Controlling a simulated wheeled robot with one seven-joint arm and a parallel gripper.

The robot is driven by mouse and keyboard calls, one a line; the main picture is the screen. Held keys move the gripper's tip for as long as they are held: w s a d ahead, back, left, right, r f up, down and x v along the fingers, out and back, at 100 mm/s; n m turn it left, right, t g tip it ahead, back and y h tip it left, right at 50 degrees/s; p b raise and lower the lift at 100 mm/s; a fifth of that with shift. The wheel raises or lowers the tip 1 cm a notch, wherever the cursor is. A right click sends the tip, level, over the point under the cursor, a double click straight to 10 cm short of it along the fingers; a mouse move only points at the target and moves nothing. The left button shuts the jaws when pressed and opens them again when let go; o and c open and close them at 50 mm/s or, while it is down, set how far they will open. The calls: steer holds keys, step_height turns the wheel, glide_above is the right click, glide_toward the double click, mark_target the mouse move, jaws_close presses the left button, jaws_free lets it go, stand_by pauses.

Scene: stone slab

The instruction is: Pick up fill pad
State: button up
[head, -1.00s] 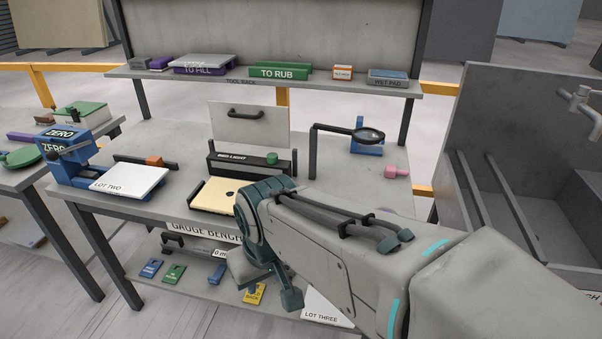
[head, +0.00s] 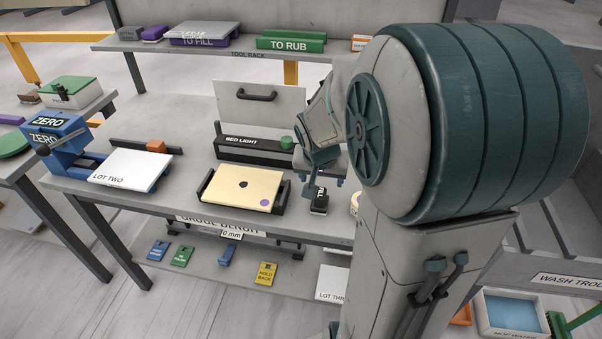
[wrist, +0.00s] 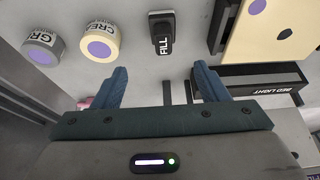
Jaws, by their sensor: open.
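The fill pad (head: 320,204) is a small black block with a white FILL label, lying on the bench just right of the cream tile. In the wrist view the fill pad (wrist: 162,45) lies beyond the fingertips, between their lines and near the top edge. My gripper (head: 312,187) is over the bench close to the pad, partly hidden by my arm in the head view. In the wrist view my gripper (wrist: 160,80) has its two blue fingers wide apart, with nothing between them.
The cream tile (head: 235,190) sits in a black holder before the bed light (head: 245,148). A grey jar (wrist: 43,48) and a cream jar (wrist: 99,42) stand beside the pad. The LOT TWO slab (head: 130,171) is at left. A shelf (head: 240,49) runs behind.

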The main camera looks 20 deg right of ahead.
mark_target(320, 192)
steer(key=b+x, duration=0.1)
steer(key=x, duration=0.8)
steer(key=b+x, duration=0.1)
steer(key=x, duration=0.4)
steer(key=shift+w+a+r+b, duration=0.1)
steer(key=shift+w+a+b, duration=0.1)
steer(key=shift+w+b, duration=0.1)
steer(key=c, duration=1.1)
steer(key=shift+r, duration=0.1)
steer(key=shift+r, duration=0.55)
steer(key=r+p, duration=0.1)
steer(key=r, duration=0.1)
steer(key=d+r+p, duration=0.1)
steer(key=r, duration=0.1)
steer(key=shift+d, duration=0.15)
steer(key=d+r, duration=0.2)
steer(key=d, duration=0.1)
steer(key=d+r+p, duration=0.1)
steer(key=d+r, duration=0.1)
steer(key=d, duration=0.2)
steer(key=d+r, duration=0.1)
steer(key=d, duration=0.2)
steer(key=shift+w+d+r, duration=0.2)
steer(key=shift+w+r, duration=0.2)
